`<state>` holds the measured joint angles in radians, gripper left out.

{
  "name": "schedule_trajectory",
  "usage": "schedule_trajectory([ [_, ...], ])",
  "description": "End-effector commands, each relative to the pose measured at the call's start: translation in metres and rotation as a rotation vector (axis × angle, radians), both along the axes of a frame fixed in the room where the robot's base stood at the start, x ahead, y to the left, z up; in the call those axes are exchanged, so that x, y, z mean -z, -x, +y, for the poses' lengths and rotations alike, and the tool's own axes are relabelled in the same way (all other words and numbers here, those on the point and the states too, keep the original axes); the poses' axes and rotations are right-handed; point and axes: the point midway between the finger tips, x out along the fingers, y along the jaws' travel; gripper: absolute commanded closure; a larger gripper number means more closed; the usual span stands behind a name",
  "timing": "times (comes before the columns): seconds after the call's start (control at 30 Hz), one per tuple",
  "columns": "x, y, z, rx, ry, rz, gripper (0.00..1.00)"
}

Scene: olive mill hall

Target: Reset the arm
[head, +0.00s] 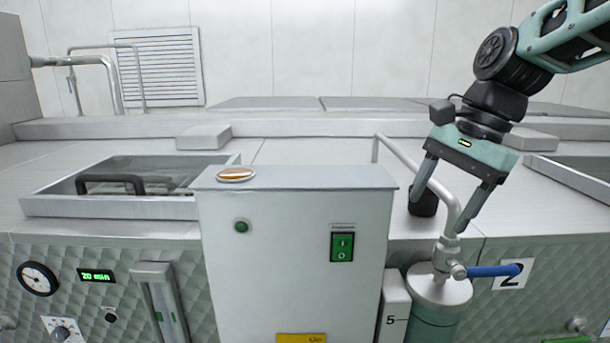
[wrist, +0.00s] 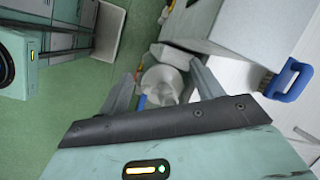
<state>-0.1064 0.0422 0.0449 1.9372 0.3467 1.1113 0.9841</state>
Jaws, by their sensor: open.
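My gripper (head: 438,218) hangs at the right in the head view, its two fingers pointing down and spread apart with nothing between them. It is above and beside the bent grey pipe (head: 447,210) and the green-and-white cylinder (head: 440,290) with a blue lever (head: 495,271). A black round object (head: 424,203) stands partly behind the left finger. In the wrist view, the open fingers (wrist: 165,78) frame a whitish round top (wrist: 162,84) below; I cannot tell whether they touch anything.
A glass-lidded hatch (head: 130,185) is at the left. A blue handle (wrist: 289,80) shows at right in the wrist view.

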Motion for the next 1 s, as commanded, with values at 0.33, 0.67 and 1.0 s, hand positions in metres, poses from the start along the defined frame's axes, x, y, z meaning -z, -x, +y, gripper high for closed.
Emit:
schedule_trajectory([
  [0.33,0.189,0.119,0.064,-0.884,0.14,-0.162,0.34],
  [0.67,0.294,0.206,0.063,-1.579,0.217,-0.278,0.34],
  [1.0,0.298,0.211,0.062,-1.626,0.222,-0.288,0.34],
])
